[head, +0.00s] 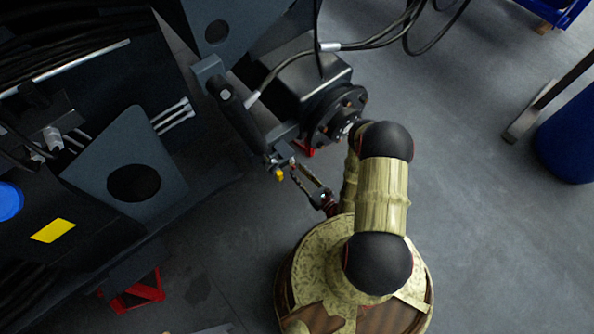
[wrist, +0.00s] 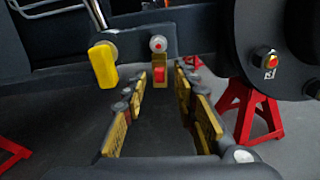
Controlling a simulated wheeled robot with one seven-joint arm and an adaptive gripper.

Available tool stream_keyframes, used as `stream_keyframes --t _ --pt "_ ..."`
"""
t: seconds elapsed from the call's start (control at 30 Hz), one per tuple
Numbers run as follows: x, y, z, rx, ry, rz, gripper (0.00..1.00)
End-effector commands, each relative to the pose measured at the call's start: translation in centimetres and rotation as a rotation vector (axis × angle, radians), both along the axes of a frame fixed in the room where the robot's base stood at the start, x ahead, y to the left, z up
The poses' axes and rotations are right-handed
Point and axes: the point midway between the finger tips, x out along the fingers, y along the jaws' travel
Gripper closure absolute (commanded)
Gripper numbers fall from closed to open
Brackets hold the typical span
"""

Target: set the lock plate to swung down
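A dark bracket on the chassis carries a yellow tab (wrist: 103,64), which hangs down on the left in the wrist view. The yellow tab also shows in the head view (head: 280,174). Right of it, a small red and yellow piece (wrist: 159,75) hangs below a round grey pin with a red centre (wrist: 158,44). I cannot tell for sure which of these is the lock plate. My gripper (wrist: 163,84) is open, with its yellow-padded fingers pointing at the red and yellow piece. Contact cannot be made out. In the head view my gripper (head: 296,171) is beside the bracket.
A black hub (head: 336,117) stands close to the right of my gripper. A red stand (wrist: 250,112) is below it. The chassis plate (head: 130,165) fills the left side. Cables hang above. Open grey floor (head: 470,220) lies to the right, with a blue barrel (head: 568,140).

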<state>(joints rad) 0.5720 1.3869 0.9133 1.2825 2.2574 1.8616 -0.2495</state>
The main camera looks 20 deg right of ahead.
Motion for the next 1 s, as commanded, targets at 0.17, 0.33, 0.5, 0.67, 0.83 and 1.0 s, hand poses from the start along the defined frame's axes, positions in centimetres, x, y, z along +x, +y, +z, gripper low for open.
stream_keyframes --t 0.17,0.33,0.5,0.67,0.83,1.0 --pt "-2.4 -0.8 -0.1 0.001 0.002 -0.006 0.71" --pt "-4.1 -1.3 0.0 0.0 -0.001 -0.005 0.71" --pt "-5.1 -1.5 0.0 0.0 0.0 -0.002 0.71" --pt "-5.5 -1.5 0.0 -0.001 -0.001 -0.001 0.71" --pt "-5.6 -1.5 0.0 -0.001 -0.001 0.0 0.71" --pt "-5.6 -1.5 0.0 -0.001 -0.001 0.0 0.71"
